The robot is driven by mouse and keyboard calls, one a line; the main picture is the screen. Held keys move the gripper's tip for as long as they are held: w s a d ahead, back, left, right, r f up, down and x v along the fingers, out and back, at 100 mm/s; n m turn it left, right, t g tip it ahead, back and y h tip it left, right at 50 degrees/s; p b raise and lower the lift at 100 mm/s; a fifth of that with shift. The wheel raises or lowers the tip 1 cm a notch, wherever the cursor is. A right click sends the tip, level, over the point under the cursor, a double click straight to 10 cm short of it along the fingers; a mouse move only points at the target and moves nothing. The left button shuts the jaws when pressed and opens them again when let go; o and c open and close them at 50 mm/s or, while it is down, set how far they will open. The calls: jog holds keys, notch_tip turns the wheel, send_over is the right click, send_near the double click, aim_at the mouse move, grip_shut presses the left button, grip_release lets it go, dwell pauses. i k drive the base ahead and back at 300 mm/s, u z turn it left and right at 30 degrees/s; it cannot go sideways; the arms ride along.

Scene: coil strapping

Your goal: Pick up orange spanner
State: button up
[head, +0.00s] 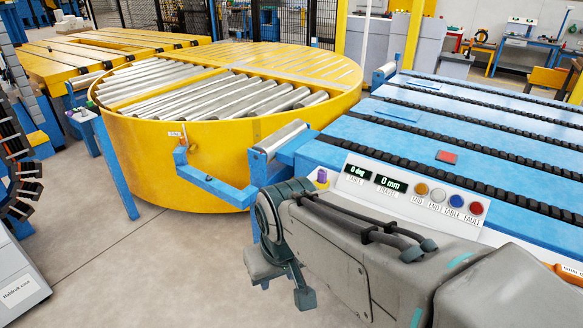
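I cannot make out an orange spanner for sure. My gripper (284,287) hangs down at the lower middle, in front of the blue conveyor's corner. Its two fingers look apart, with nothing visible between them. It is well to the left of the orange piece.
A control panel (408,198) with two displays and several coloured buttons sits on the blue conveyor (400,140). A yellow roller turntable (190,150) stands behind left. The floor (150,265) at lower left is clear.

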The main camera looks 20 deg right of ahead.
aim_at(573, 276)
jog(key=z, duration=3.1)
jog(key=i, duration=0.7)
jog(key=u, duration=0.35)
